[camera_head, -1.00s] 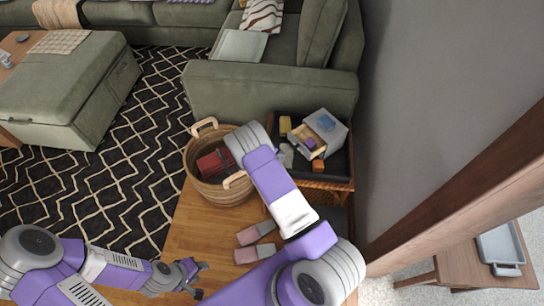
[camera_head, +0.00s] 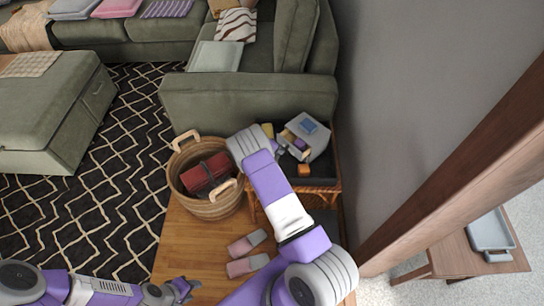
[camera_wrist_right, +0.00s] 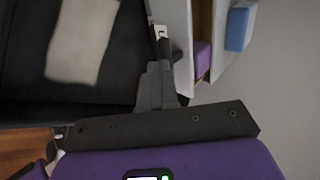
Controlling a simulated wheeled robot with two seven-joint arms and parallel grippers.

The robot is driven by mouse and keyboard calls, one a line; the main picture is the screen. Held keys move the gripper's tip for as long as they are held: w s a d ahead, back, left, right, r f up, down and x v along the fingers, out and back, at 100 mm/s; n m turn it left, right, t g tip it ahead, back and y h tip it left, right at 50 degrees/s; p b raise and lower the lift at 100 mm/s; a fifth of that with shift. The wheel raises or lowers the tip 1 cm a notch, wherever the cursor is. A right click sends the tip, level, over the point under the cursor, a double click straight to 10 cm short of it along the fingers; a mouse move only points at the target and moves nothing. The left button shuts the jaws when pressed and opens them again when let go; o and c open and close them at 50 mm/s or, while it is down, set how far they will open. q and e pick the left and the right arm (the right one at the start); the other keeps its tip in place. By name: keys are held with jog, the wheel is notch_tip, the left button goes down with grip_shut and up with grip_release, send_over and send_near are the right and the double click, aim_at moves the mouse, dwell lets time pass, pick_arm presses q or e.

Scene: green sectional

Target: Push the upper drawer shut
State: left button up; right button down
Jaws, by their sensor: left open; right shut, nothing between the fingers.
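A small light grey drawer unit (camera_head: 318,138) stands in a dark tray on the side table by the sofa arm. Its upper drawer (camera_head: 293,137) is partly open towards the left, with a purple block (camera_wrist_right: 203,60) inside. A blue block (camera_head: 308,126) lies on top of the unit and also shows in the right wrist view (camera_wrist_right: 240,28). My right gripper (camera_wrist_right: 160,38) is shut and empty, its tips beside the pale drawer front (camera_wrist_right: 179,35); I cannot tell whether they touch. My left gripper (camera_head: 187,288) is open over the wooden floor, far from the unit.
A wicker basket (camera_head: 208,207) with a red item stands left of the side table. An orange block (camera_head: 304,170) and a pale item (camera_wrist_right: 83,40) lie in the tray (camera_wrist_right: 30,60). A grey wall (camera_head: 400,110) rises close on the right.

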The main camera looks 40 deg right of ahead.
aim_at(289, 145)
jog(key=d, duration=0.5)
jog(key=shift+w+d+b, duration=0.15)
jog(key=shift+w+b, duration=0.05)
jog(key=shift+b, duration=0.1)
jog(key=a+f+p+v, duration=0.2)
jog(key=p+v, duration=0.2)
jog(key=v, duration=0.9)
jog(key=shift+p, duration=0.3)
